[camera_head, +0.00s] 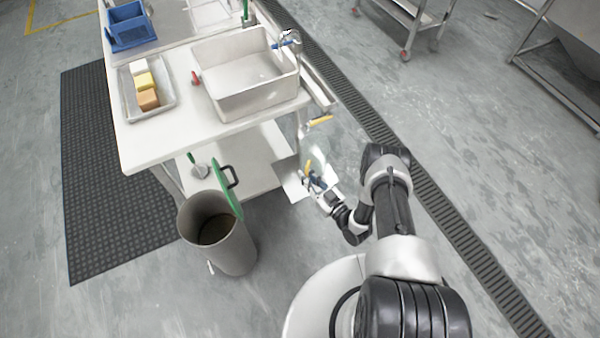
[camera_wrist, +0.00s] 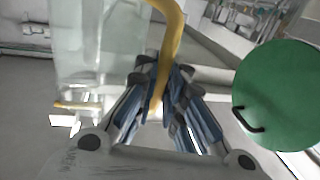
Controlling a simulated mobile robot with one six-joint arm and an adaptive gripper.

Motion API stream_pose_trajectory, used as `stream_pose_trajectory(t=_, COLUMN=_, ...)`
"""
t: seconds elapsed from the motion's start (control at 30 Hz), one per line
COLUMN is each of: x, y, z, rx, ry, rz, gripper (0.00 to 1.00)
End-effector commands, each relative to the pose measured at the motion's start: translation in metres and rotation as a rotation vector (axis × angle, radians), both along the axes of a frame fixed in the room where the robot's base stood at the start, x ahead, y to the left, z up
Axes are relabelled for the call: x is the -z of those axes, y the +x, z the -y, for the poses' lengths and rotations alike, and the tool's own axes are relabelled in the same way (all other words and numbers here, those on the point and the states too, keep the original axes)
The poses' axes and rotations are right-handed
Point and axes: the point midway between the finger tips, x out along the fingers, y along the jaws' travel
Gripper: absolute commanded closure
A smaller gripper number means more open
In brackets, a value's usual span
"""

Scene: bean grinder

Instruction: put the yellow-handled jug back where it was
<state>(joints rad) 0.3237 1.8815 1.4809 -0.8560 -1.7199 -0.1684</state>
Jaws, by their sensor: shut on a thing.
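The yellow-handled jug has a clear, see-through body (camera_head: 318,150) and hangs off the end of the white table in the head view. In the wrist view its clear body (camera_wrist: 95,45) fills the upper left and its yellow handle (camera_wrist: 172,35) runs down between my fingers. My gripper (camera_head: 316,180), with blue finger pads, is shut on the handle; it also shows in the wrist view (camera_wrist: 162,90). The jug looks roughly upright and held clear of the table top. Its lower part is hard to make out against the floor.
The white table (camera_head: 150,150) holds a sink basin (camera_head: 245,85), a tray (camera_head: 163,108) with blocks and a blue crate (camera_head: 130,28). A grey bin (camera_head: 232,250) with a green lid (camera_head: 227,190) stands left of my gripper. Another yellow piece (camera_head: 320,120) shows near the table corner.

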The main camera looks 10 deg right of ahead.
Motion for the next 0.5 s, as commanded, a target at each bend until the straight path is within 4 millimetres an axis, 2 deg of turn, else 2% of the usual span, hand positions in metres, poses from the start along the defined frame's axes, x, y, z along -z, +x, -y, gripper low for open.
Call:
stream_pose_trajectory(t=0.17, x=-0.001, y=0.012, z=-0.007, rx=-0.002, ry=0.0, rz=0.004, gripper=1.0)
stream_pose_trajectory(t=0.33, x=0.0, y=0.037, z=-0.022, rx=-0.005, ry=0.0, rz=0.006, gripper=1.0)
stream_pose_trajectory(t=0.4, x=0.014, y=0.035, z=-0.02, rx=0.001, ry=0.001, rz=0.0, gripper=1.0)
stream_pose_trajectory(t=0.5, x=0.016, y=0.035, z=-0.02, rx=0.001, ry=0.001, rz=0.0, gripper=1.0)
